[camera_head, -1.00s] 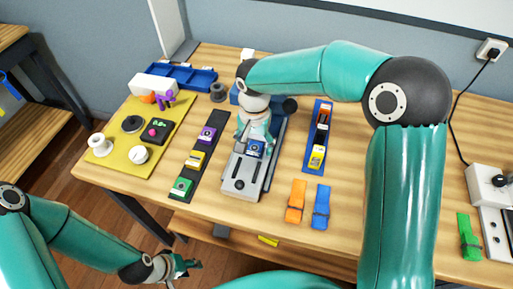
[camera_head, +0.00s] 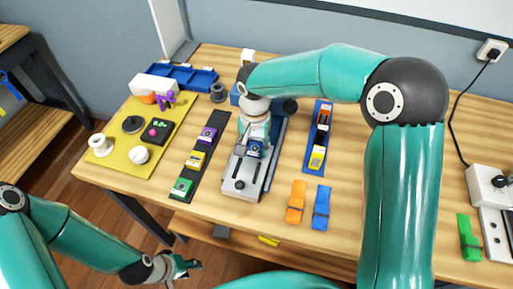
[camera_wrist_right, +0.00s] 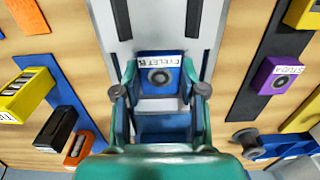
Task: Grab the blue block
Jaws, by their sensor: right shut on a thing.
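The blue block (camera_wrist_right: 160,78) carries a white label with dark letters and a round grey fitting. In the wrist view it sits between the two fingers of my right gripper (camera_wrist_right: 160,92), which is shut on it. In the head view the blue block (camera_head: 254,149) is over the grey fixture (camera_head: 240,183), and my right gripper (camera_head: 254,140) hides part of it. I cannot tell whether the block still touches the fixture. My left gripper (camera_head: 185,265) hangs low at the front left, away from the table, and its opening is too small to judge.
Left of the fixture is a dark strip with purple (camera_head: 208,134), yellow (camera_head: 195,159) and green (camera_head: 182,187) blocks. A blue tray (camera_head: 318,137) with small items stands on the right. Orange (camera_head: 296,202) and blue (camera_head: 321,208) straps lie near the front edge.

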